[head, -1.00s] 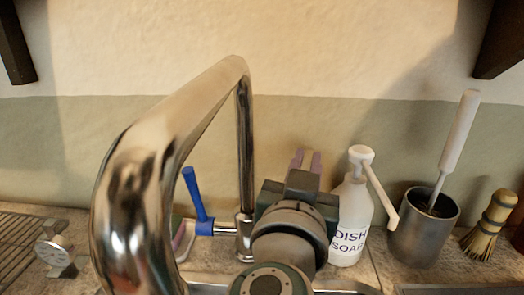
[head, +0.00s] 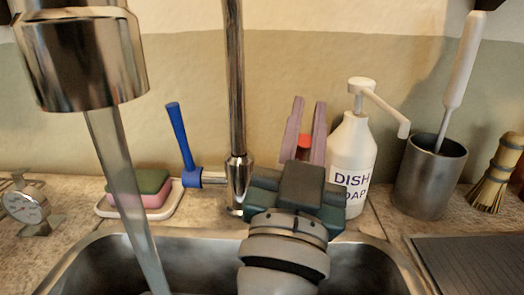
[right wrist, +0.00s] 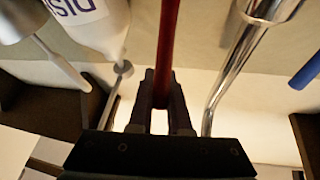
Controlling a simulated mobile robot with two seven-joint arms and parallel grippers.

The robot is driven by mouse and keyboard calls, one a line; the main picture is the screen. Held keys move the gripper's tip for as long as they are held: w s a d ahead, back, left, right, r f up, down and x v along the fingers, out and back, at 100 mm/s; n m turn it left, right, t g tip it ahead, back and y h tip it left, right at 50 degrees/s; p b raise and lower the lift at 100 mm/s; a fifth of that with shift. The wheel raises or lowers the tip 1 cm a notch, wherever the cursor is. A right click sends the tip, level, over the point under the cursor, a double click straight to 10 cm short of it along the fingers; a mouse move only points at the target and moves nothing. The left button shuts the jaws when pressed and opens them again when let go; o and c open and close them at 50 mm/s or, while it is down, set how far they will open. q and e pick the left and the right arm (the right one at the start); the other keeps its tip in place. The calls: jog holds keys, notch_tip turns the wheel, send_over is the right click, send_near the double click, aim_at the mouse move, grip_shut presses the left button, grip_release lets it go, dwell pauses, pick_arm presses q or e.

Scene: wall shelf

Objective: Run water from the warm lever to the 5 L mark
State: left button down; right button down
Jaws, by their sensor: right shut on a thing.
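The chrome tap's spout mouth (head: 85,75) is large at the upper left of the head view, and a water stream (head: 128,205) runs down from it past the lower edge. The blue lever (head: 181,137) stands tilted left of the tap post (head: 236,110). A red lever (head: 304,146) shows between the fingers of my right gripper (head: 308,103), right of the post. In the right wrist view the red lever (right wrist: 168,45) passes between the fingertips, and the gripper is shut on it. No vessel or 5 L mark is in view. My left gripper is out of view.
A dish soap bottle (head: 350,160) stands close right of my right gripper. A metal cup (head: 430,175) with a white-handled tool and a brush (head: 497,170) are farther right. A sponge (head: 146,188) on a dish and a round dial (head: 25,207) are left. The sink rim (head: 85,255) is in front.

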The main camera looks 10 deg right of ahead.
aim_at(304, 149)
jog(key=shift+s+f+h+b, duration=0.3)
jog(key=shift+f, duration=0.1)
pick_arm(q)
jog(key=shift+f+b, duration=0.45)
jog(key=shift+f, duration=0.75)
pick_arm(e)
jog(key=shift+s+a+r+m+t, duration=0.1)
jog(key=shift+s+r+m+t, duration=0.05)
jog(key=shift+r+m+t, duration=0.3)
jog(key=shift+f, duration=0.1)
jog(key=c, duration=0.9)
grip_release()
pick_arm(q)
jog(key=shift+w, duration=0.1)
pick_arm(e)
jog(key=shift+o, duration=0.2)
jog(key=shift+n, duration=0.25)
jog(key=b+v, duration=0.1)
jog(key=v, duration=0.5)
jog(key=shift+a+f, duration=0.1)
jog(key=shift+f, duration=0.15)
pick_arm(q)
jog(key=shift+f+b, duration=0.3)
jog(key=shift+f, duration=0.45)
pick_arm(e)
jog(key=shift+s+a+f, duration=0.15)
jog(key=shift+s+a, duration=0.1)
jog(key=shift+s, duration=0.25)
